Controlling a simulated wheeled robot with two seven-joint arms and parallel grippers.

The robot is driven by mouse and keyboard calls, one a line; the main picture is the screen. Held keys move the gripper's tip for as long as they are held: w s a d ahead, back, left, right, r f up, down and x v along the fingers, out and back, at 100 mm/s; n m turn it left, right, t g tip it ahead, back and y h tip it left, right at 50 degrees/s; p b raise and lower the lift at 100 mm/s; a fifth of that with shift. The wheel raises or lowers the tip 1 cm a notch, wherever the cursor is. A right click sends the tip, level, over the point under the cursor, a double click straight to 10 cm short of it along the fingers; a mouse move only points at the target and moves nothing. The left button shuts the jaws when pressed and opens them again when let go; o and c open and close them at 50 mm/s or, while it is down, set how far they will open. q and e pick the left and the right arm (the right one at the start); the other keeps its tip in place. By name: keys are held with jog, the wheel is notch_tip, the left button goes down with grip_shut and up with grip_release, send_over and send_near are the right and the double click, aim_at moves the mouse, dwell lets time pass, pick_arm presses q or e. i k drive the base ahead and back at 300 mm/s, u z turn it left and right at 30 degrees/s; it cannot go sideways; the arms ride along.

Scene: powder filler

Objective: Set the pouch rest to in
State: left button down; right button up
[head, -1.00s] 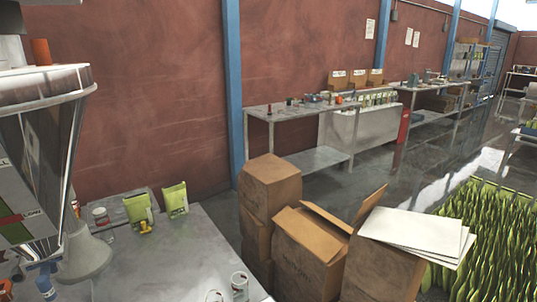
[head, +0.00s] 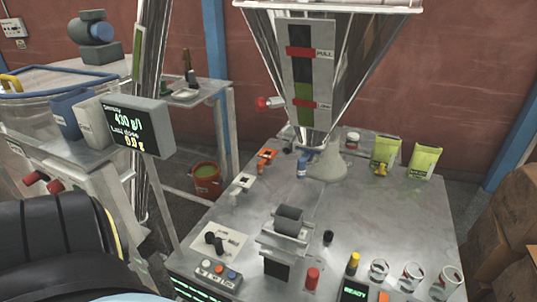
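At the front of the table is a small grey stand with a curved cradle (head: 288,221) on top, which looks like the pouch rest. I cannot tell whether it is in or out. Two green pouches stand upright at the back of the table, a left one (head: 385,151) and a right one (head: 424,161). Neither of my grippers is in view.
A display (head: 137,126) reads density 430 g/l and last dose 0.0 g. The steel table (head: 385,215) also holds a button box (head: 219,275), a red knob (head: 312,277), a READY screen (head: 354,291) and several glass cups. Cartons (head: 505,225) stand at the right; an orange bucket (head: 206,178) is on the floor.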

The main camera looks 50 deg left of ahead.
aim_at(299, 247)
jog(key=u, duration=1.45)
jog(key=i, duration=0.15)
jog(key=z, duration=0.15)
